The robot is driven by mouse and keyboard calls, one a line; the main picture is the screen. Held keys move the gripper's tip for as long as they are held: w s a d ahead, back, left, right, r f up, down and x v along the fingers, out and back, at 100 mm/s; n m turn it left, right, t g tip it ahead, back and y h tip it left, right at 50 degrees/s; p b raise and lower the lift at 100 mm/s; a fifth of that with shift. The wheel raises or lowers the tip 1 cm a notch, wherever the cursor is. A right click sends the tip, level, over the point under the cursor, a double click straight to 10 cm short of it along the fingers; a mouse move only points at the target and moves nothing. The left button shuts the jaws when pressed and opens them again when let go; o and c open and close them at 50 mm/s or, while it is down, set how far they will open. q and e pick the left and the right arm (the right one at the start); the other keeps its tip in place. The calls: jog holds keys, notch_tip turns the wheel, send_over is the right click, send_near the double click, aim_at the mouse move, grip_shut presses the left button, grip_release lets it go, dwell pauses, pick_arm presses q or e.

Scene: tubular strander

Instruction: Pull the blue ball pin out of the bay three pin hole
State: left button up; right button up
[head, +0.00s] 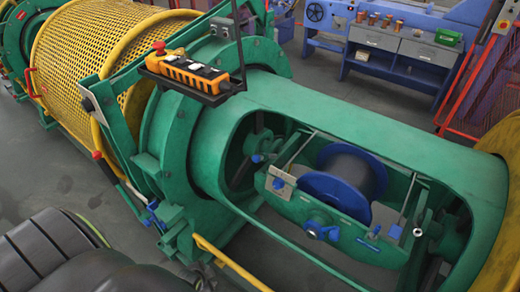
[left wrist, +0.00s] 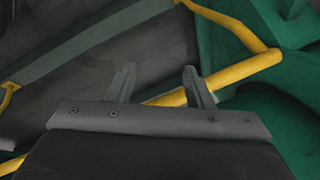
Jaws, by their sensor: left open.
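Small blue parts show in the head view on the green cradle (head: 345,236) in the open bay: a blue piece (head: 278,184) at its left end, a blue hub (head: 318,228) with a pale end at the front, and a small blue piece (head: 376,231) right of the hub. Another small blue part (head: 153,206) is on the green stand at left. I cannot tell which is the ball pin; its hole is not distinguishable. My left gripper (left wrist: 160,86) shows in the left wrist view, fingers apart and empty, with a yellow rail behind it. My right gripper is not in view.
A blue spool (head: 335,190) sits in the cradle, inside the green tube. A yellow rail (head: 232,263) runs along the front. A yellow mesh drum (head: 95,55) is at left, a blue workbench (head: 405,45) behind.

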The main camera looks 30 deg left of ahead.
pick_arm(q)
jog(key=w+a+r+m+t+p, duration=0.2)
jog(key=w+r+m+t+p, duration=0.35)
jog(key=w+r, duration=1.3)
jog(key=m+h+p, duration=0.2)
jog(key=m+p, duration=0.2)
jog(key=m, duration=0.3)
send_near(254, 160)
jog(key=x, duration=0.2)
jog(key=shift+f+t, duration=0.15)
jog(key=shift+t, duration=0.3)
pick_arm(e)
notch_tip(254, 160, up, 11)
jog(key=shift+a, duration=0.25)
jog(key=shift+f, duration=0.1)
pick_arm(q)
jog(key=b+x, duration=0.5)
jog(key=x, duration=0.2)
jog(key=shift+f+b, duration=0.3)
jog(key=shift+b+x, duration=0.95)
jog(key=shift+b, duration=0.15)
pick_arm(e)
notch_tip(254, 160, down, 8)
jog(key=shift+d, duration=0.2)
pick_arm(q)
jog(key=shift+r+b, duration=0.15)
jog(key=shift+b, duration=0.4)
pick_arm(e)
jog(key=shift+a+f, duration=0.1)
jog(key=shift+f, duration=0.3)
